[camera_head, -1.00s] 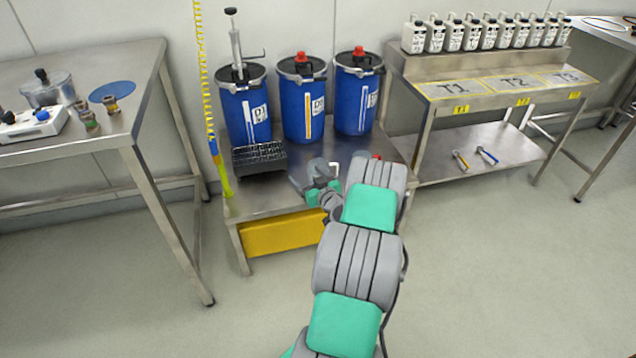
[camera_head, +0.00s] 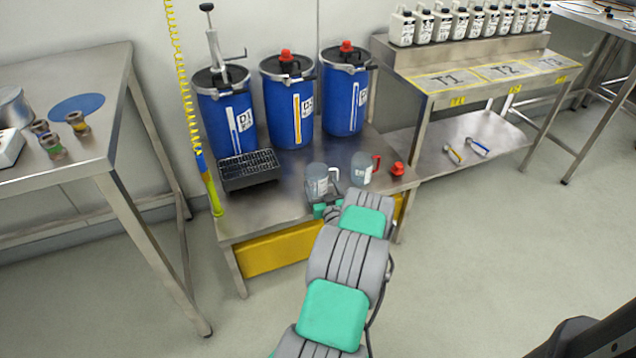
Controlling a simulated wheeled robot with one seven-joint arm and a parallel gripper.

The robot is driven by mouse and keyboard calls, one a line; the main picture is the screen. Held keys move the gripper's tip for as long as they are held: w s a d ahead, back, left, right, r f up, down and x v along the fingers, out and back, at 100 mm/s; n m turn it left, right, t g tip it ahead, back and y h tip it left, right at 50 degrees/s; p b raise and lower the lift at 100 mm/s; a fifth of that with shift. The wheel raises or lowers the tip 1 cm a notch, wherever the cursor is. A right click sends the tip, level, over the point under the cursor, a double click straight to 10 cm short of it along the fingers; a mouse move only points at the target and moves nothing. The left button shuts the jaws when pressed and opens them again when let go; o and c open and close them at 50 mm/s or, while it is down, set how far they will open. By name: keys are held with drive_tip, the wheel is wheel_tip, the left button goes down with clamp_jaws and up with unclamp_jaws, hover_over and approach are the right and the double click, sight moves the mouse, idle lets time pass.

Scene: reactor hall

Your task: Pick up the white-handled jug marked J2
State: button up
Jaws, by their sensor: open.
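The white-handled jug (camera_head: 317,181) is a clear grey jug standing upright on the low steel bench, with its white handle on its right side. Its marking is too small to read. A similar jug with a red handle (camera_head: 361,169) stands just to its right and slightly behind. My gripper (camera_head: 327,209) shows small green parts just in front of the white-handled jug, near the bench's front edge. My wrist hides part of it. I cannot tell whether it touches the jug.
Three blue drums (camera_head: 288,107) stand behind on the low bench (camera_head: 262,206). A black rack (camera_head: 249,168) is to the left and a red cap (camera_head: 398,169) to the right. A yellow coiled hose (camera_head: 184,85) hangs at the left. A higher bench (camera_head: 425,74) carries several white bottles.

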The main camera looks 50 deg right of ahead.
sight(314, 173)
drive_tip(key=x, duration=0.3)
drive_tip(key=b+x, duration=0.1)
drive_tip(key=shift+w+a, duration=0.2)
drive_tip(key=shift+w, duration=0.3)
drive_tip(key=shift+w+d, duration=0.25)
drive_tip(key=shift+d, duration=0.05)
drive_tip(key=shift+c, duration=0.4)
drive_tip(key=c, duration=1.1)
